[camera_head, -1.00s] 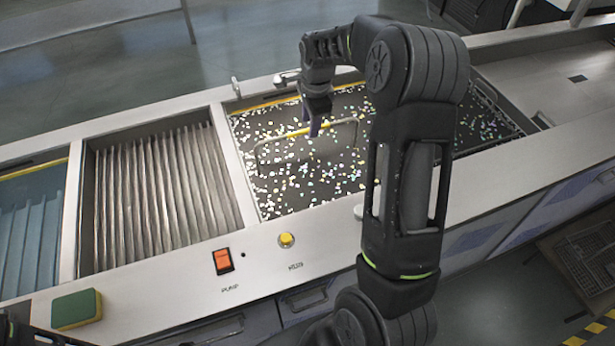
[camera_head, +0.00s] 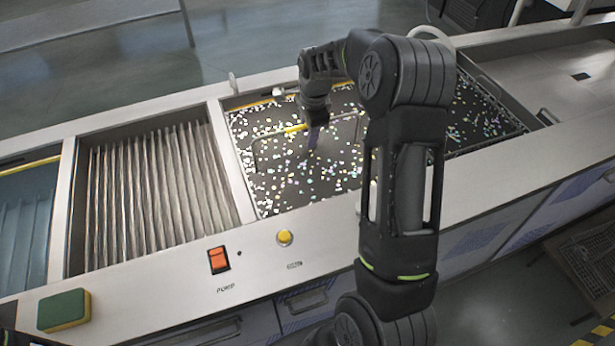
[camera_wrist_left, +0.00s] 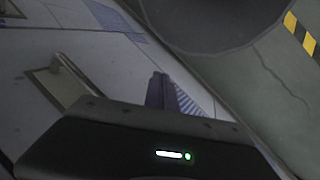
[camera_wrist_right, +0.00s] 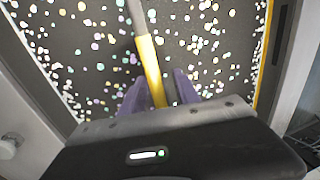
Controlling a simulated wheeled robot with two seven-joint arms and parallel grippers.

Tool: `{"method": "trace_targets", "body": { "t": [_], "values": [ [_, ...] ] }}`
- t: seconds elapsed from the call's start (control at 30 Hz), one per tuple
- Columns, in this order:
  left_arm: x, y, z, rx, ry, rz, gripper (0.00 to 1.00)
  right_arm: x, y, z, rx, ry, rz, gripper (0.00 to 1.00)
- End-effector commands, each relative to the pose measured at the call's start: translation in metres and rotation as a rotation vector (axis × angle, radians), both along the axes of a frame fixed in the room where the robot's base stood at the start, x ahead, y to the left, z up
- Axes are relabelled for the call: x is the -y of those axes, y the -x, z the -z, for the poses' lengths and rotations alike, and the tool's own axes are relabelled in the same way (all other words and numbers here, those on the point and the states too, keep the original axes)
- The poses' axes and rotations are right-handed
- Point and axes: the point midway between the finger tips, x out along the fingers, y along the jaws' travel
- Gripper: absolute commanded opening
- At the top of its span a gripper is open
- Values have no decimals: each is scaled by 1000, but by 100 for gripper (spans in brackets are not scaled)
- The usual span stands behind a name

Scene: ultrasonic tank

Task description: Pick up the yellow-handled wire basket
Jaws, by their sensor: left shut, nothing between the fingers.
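The wire basket's yellow handle (camera_head: 296,128) is a bar above the speckled dark tank, with grey wire ends. My right gripper (camera_head: 318,135) points down at it, and the arm hides part of the tank. In the right wrist view, the yellow handle (camera_wrist_right: 148,62) runs between the two purple fingers of the right gripper (camera_wrist_right: 160,88). The fingers are apart, and a small gap shows on the handle's right side; I see no firm grip. My left gripper (camera_wrist_left: 163,92) is shut and empty, beside the cabinet front. The basket's body is hard to make out among the speckles.
A ribbed bay (camera_head: 150,195) lies left of the tank. An orange switch (camera_head: 218,260), a yellow button (camera_head: 285,237) and a green-yellow sponge (camera_head: 64,310) are on the front ledge. The counter at the right (camera_head: 550,80) is mostly clear.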

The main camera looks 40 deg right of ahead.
Motion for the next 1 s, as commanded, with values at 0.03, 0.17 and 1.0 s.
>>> {"method": "trace_targets", "body": {
  "t": [0.03,0.17,1.0],
  "values": [
    [0,0,-1,0,0,0,0,0,0,-1,1,0,0,38],
    [0,0,-1,0,0,0,0,0,0,-1,0,0,0,38],
    [0,0,-1,0,-1,0,0,0,0,-1,0,0,0,0]
  ]
}}
